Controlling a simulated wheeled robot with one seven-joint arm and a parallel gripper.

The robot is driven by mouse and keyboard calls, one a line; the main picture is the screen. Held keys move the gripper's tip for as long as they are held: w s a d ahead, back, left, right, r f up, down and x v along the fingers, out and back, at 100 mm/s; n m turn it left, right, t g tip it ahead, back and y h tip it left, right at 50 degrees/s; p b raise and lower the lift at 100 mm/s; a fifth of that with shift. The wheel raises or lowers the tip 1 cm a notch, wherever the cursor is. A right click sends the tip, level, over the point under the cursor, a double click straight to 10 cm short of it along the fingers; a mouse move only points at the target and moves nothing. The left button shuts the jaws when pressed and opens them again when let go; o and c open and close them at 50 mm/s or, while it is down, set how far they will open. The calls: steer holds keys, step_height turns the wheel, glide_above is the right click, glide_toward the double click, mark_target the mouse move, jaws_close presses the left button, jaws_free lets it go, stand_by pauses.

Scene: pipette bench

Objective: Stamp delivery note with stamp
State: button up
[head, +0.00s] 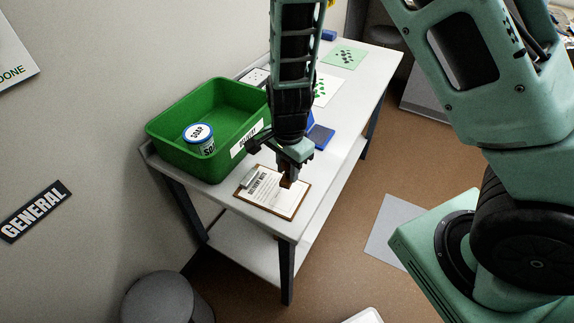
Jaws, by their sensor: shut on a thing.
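The delivery note (262,190) is a white printed sheet on a brown clipboard with a metal clip, lying near the front end of the white table. My gripper (289,180) points down over the right part of the note. It is shut on a small brown stamp (287,183), whose lower end is at or just above the paper. I cannot tell whether the stamp touches the sheet. The gripper hides part of the note's upper right.
A green bin (176,157) holding a soap tub (199,139) stands left of the note on the table (330,158). A blue pad (320,136) lies behind the gripper. Sheets with dark and green marks lie farther back. A grey stool (158,298) stands in front.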

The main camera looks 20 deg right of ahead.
steer(key=b, duration=0.6)
glide_above(288, 196)
steer(key=shift+f, duration=3.05)
steer(key=shift+w+f, duration=0.1)
steer(key=shift+f, duration=0.2)
step_height(288, 196, up, 6)
steer(key=p, duration=0.5)
steer(key=shift+r+p, duration=0.1)
steer(key=shift+p, duration=0.3)
